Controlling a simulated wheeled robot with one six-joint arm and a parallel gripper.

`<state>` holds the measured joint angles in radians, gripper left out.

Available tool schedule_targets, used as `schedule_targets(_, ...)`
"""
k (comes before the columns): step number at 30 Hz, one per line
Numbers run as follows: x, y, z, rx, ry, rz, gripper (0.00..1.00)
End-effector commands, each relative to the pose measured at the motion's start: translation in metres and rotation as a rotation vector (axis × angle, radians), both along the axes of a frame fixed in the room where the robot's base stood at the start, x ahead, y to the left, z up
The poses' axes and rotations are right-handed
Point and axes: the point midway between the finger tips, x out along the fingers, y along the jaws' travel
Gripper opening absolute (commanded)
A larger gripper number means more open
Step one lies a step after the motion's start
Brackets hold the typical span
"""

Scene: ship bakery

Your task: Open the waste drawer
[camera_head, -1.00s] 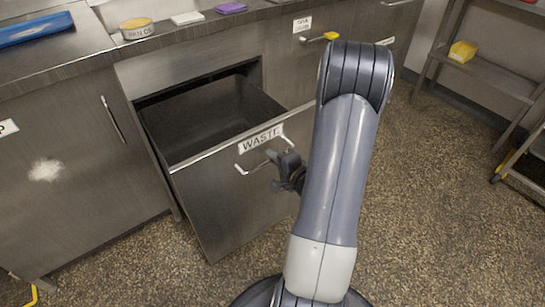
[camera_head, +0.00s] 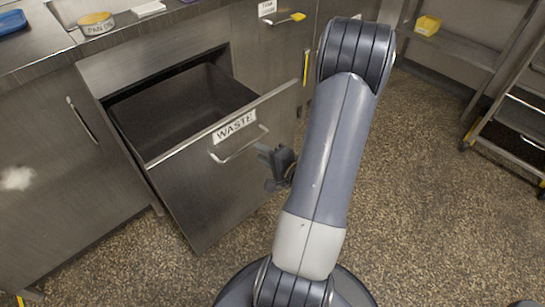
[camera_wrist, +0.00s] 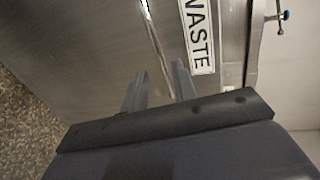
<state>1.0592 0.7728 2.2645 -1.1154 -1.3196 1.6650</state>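The waste drawer (camera_head: 190,200) is pulled well out of the steel counter, and its dark inside looks empty. Its front bears a white WASTE label (camera_head: 234,126), also seen in the wrist view (camera_wrist: 198,38). A bar handle (camera_head: 240,147) runs below the label. My gripper (camera_head: 266,168) is just right of the handle and apart from it in the head view. In the wrist view the two fingers are spread, with nothing held between them (camera_wrist: 160,72). The handle (camera_wrist: 152,28) lies ahead of them, its near end in line with the gap.
A yellow-tagged handle (camera_head: 290,18) is on the unit behind. A shelf rack (camera_head: 450,45) and a step ladder (camera_head: 510,120) stand at right. The speckled floor (camera_head: 420,220) between is clear.

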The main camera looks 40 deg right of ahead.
Motion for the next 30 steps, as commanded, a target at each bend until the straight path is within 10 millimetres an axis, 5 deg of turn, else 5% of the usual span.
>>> schedule_targets(10, -0.036, -0.002, 0.008, 0.001, 0.0, -0.002, 0.27)
schedule_targets(30, -0.04, -0.001, 0.008, 0.001, 0.0, 0.001, 0.27)
